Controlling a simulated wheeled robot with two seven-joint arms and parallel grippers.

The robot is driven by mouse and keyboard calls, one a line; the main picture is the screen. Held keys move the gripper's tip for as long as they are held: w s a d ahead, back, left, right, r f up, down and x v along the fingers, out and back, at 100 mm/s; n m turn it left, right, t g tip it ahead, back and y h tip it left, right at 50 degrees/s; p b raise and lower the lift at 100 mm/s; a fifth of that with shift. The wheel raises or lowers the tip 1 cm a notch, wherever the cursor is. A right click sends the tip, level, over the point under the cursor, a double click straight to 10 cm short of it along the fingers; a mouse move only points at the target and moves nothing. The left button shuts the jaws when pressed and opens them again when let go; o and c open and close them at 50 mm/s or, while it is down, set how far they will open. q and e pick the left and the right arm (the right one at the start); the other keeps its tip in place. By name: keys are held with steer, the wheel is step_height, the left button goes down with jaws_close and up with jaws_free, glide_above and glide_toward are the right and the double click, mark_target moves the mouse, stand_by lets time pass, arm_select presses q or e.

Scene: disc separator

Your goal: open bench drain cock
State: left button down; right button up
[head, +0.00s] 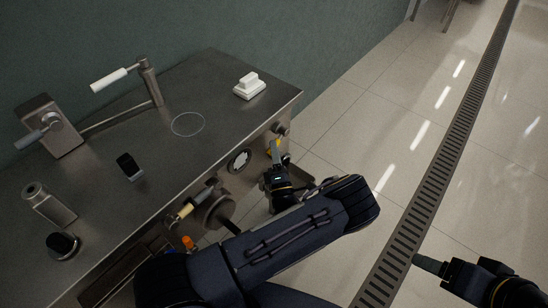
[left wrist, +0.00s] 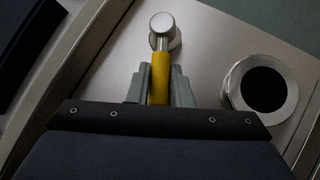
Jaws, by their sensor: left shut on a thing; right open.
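The bench drain cock has a yellow lever (left wrist: 160,72) on a round metal spindle (left wrist: 162,27) set in the bench's front face. The yellow lever also shows in the head view (head: 278,143), below the bench's right front corner. My left gripper (left wrist: 160,88) is shut on the yellow lever, with one grey finger on each side of it. In the head view my left gripper (head: 278,158) is at the bench front, its fingers partly hidden. My right gripper (head: 418,262) is open and empty over the floor at the lower right, far from the bench.
A round dark port with a metal rim (left wrist: 262,84) is beside the lever. The steel bench top (head: 215,105) holds a white block (head: 249,88), a white-handled lever (head: 108,80) and a small dark device (head: 129,166). A floor grate (head: 440,165) runs through clear tiled floor at right.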

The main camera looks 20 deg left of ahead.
arm_select(q)
steer(key=shift+w+d+f+n+y+b, duration=0.15)
steer(key=shift+f+n+y+b, duration=0.3)
steer(key=shift+n+y+b, duration=0.45)
steer(key=c, duration=1.3)
jaws_free()
steer(key=v, duration=0.7)
steer(key=shift+s+f, duration=0.15)
steer(key=shift+s, duration=0.1)
steer(key=shift+d, duration=0.1)
